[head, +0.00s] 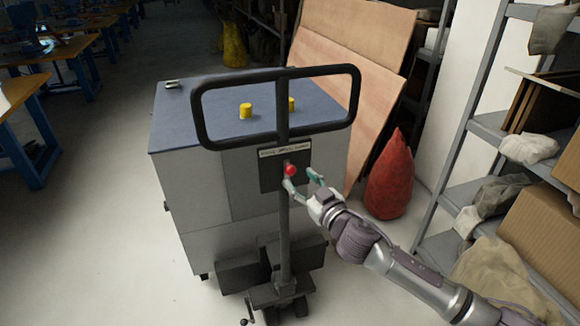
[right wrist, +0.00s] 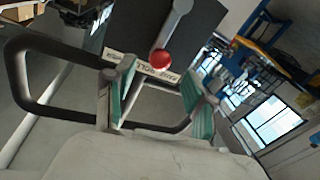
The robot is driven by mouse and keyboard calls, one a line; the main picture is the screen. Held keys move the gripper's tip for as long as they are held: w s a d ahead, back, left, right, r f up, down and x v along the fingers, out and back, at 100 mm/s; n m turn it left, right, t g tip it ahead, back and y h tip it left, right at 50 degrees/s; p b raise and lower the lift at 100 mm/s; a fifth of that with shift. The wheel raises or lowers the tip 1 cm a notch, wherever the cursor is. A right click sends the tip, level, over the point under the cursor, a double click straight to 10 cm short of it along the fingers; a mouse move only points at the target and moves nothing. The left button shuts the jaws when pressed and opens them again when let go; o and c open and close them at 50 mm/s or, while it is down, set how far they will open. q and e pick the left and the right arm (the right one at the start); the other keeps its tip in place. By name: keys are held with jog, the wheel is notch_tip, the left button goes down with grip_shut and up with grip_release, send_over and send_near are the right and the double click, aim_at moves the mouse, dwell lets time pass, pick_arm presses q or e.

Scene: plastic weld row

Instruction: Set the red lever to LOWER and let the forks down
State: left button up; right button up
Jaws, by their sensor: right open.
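The red lever's ball knob (head: 290,170) sits on a dark panel at the upright post, below the black loop handle (head: 199,108). A pale label plate (head: 285,149) is above it; its lettering is too small to read surely. My right gripper (head: 302,178) is open at the knob, with one fingertip close beside it. In the right wrist view the red knob (right wrist: 161,58) ends a grey lever arm, between and just beyond the open teal-padded fingers (right wrist: 159,78). Contact cannot be told. The forks are hidden. My left gripper is not in view.
A grey cabinet with a blue top (head: 185,110) stands behind the post, with yellow cylinders (head: 246,111) on top. A red sack-like cone (head: 390,180) and shelving (head: 490,125) stand right. Leaning boards (head: 345,55) are behind. Floor (head: 90,240) at left is clear.

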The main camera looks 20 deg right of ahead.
aim_at(294, 173)
jog(key=x, duration=0.4)
jog(key=shift+w, duration=0.2)
jog(key=shift+w+a, duration=0.2)
jog(key=shift+w, duration=0.45)
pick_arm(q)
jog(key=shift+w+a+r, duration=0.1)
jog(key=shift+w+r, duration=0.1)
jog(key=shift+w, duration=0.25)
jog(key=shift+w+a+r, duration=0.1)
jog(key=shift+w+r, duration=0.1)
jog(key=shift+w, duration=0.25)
pick_arm(e)
jog(key=shift+c, duration=0.7)
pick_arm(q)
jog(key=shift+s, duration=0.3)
pick_arm(e)
grip_shut()
